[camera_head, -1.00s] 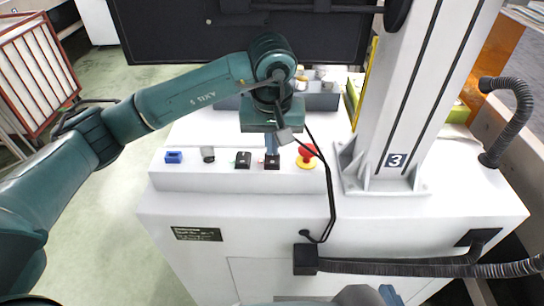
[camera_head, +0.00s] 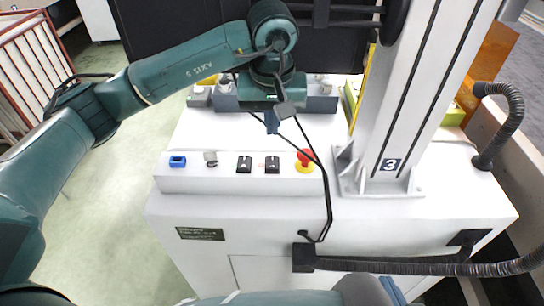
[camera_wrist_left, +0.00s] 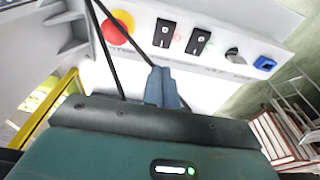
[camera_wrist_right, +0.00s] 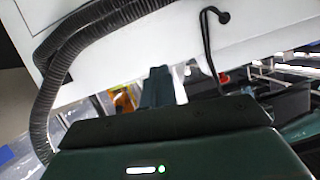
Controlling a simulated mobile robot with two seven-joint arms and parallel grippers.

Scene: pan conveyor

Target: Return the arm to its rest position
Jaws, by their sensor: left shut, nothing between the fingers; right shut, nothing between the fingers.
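My left gripper (camera_head: 271,122) is over the white machine top (camera_head: 330,135), behind the control panel (camera_head: 215,178), and points down. Its fingers are shut and empty; they also show in the left wrist view (camera_wrist_left: 163,88). The panel carries a blue switch (camera_head: 177,161), a grey knob (camera_head: 210,157), two black rocker switches (camera_head: 244,164) and a red emergency stop button (camera_head: 305,157) on a yellow ring. The fingers are apart from all of these.
A white column (camera_head: 400,100) marked 3 stands to the right of the left gripper. A black corrugated hose (camera_head: 507,125) is at the far right. A red-framed rack (camera_head: 30,75) stands at the far left over clear floor.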

